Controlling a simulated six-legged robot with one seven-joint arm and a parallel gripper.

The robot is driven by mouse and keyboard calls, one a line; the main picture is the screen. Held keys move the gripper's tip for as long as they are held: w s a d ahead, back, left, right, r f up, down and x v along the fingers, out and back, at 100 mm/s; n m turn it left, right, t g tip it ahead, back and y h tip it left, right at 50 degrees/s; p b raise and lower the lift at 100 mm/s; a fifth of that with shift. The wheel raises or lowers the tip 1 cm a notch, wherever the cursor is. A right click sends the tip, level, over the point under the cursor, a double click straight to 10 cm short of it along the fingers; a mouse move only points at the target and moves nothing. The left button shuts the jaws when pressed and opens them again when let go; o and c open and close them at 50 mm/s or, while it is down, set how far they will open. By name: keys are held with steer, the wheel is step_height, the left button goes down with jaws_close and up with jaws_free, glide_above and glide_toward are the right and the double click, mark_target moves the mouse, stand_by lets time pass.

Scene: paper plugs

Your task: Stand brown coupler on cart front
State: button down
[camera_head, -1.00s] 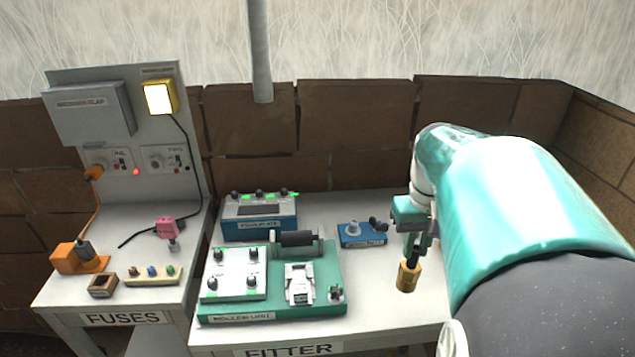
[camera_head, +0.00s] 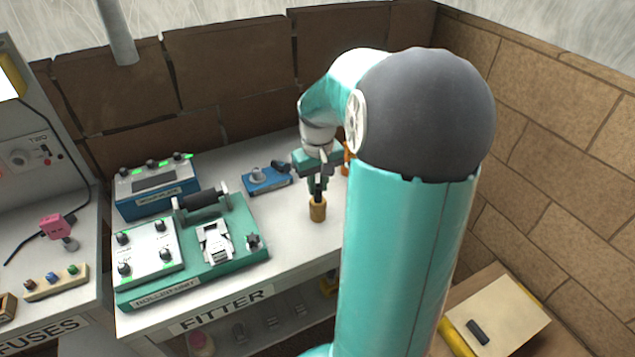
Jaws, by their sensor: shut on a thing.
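My gripper (camera_head: 317,190) points down over the right part of the FITTER bench, with its dark fingers shut on a brown, short cylinder, the coupler (camera_head: 317,211). The coupler is upright. I cannot tell whether its bottom touches the bench top. What looks like the cart (camera_head: 508,308) is at the lower right, with a cream top, yellow edges and a small dark block on it. My arm hides part of its left side.
The FITTER bench (camera_head: 290,250) holds a green roller unit (camera_head: 235,262), a blue box with knobs (camera_head: 155,192) and a small blue device (camera_head: 268,181). An orange-brown thing (camera_head: 346,160) shows partly behind my arm. The FUSES bench (camera_head: 85,270) is at left. Brick walls close the back and right.

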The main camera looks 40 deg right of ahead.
steer(key=shift+f, duration=0.1)
steer(key=c, duration=1.3)
jaws_free()
step_height(320, 180, up, 12)
steer(key=s+a+n+t, duration=0.1)
steer(key=s+a+t, duration=0.1)
steer(key=a, duration=0.7)
steer(key=s+a+n+t, duration=0.1)
steer(key=s+a, duration=0.4)
steer(key=a, duration=0.4)
steer(key=s+a+n+t, duration=0.1)
steer(key=s+a+t, duration=0.1)
steer(key=a, duration=0.7)
steer(key=shift+s+r+t, duration=0.2)
steer(key=shift+s+t, duration=0.1)
steer(key=shift+s, duration=0.55)
